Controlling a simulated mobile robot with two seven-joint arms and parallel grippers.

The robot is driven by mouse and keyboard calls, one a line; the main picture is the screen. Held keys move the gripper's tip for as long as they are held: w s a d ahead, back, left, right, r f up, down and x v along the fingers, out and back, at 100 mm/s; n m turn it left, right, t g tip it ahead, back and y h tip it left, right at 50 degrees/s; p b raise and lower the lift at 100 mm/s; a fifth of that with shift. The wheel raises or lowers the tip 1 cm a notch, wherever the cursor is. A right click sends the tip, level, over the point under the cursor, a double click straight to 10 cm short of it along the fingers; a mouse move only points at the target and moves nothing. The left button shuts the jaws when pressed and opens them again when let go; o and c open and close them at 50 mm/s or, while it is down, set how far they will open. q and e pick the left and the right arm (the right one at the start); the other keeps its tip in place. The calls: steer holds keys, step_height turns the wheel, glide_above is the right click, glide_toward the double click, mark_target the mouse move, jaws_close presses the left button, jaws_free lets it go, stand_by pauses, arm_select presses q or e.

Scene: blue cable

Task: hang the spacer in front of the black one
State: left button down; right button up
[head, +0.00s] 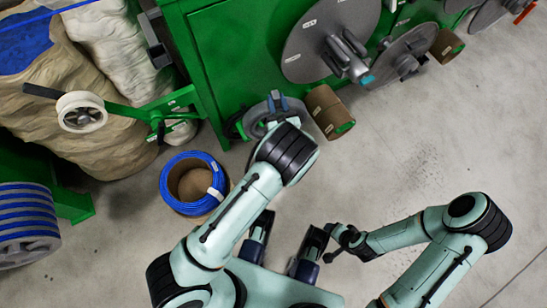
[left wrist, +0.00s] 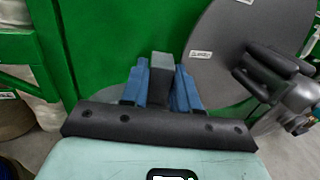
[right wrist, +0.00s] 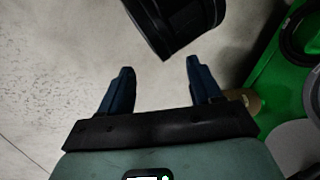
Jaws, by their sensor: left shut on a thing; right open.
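A grey ring-shaped piece, which looks like the spacer (head: 254,121), is at my left gripper (head: 278,99), beside the green cabinet. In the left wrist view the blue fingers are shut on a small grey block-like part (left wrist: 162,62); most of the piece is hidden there. A black ring (head: 234,126) is just left of the grey ring; in the right wrist view the black ring (right wrist: 299,34) shows at the upper right, with the grey ring (right wrist: 312,98) nearer. My right gripper (head: 329,243) is open and empty above the floor, fingers pointing left.
A large grey disc (head: 315,45) with a spindle is on the green cabinet (head: 230,50). A blue cable coil (head: 172,182) lies around a cardboard core at left. The floor at right (head: 440,140) is clear.

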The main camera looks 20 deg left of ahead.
arm_select(q)
steer(key=s+d+f+n+g+y, duration=0.1)
steer(key=s+f, duration=0.2)
steer(key=f, duration=0.5)
steer(key=s+d+f+n+g+y+b, duration=0.1)
steer(key=s+f, duration=0.2)
steer(key=f, duration=0.4)
steer(key=s+d+f+n+g+y, duration=0.15)
steer(key=s+f, duration=0.25)
steer(key=f, duration=0.4)
steer(key=shift+m+t, duration=0.25)
steer(key=shift+b+x, duration=0.65)
steer(key=shift+x, duration=4.85)
arm_select(e)
steer(key=shift+w+d+f+t, duration=0.6)
steer(key=shift+w+d+f, duration=0.5)
steer(key=shift+w, duration=0.75)
arm_select(q)
steer(key=b+x, duration=0.2)
steer(key=x, duration=0.4)
steer(key=shift+a, duration=0.2)
arm_select(e)
steer(key=s+f+g, duration=0.1)
steer(key=s+f, duration=0.3)
steer(key=shift+s+d+f+g, duration=0.2)
steer(key=shift+s+f+g, duration=0.1)
steer(key=shift+s+g, duration=0.1)
arm_select(q)
steer(key=shift+s+r, duration=0.1)
steer(key=shift+s, duration=0.05)
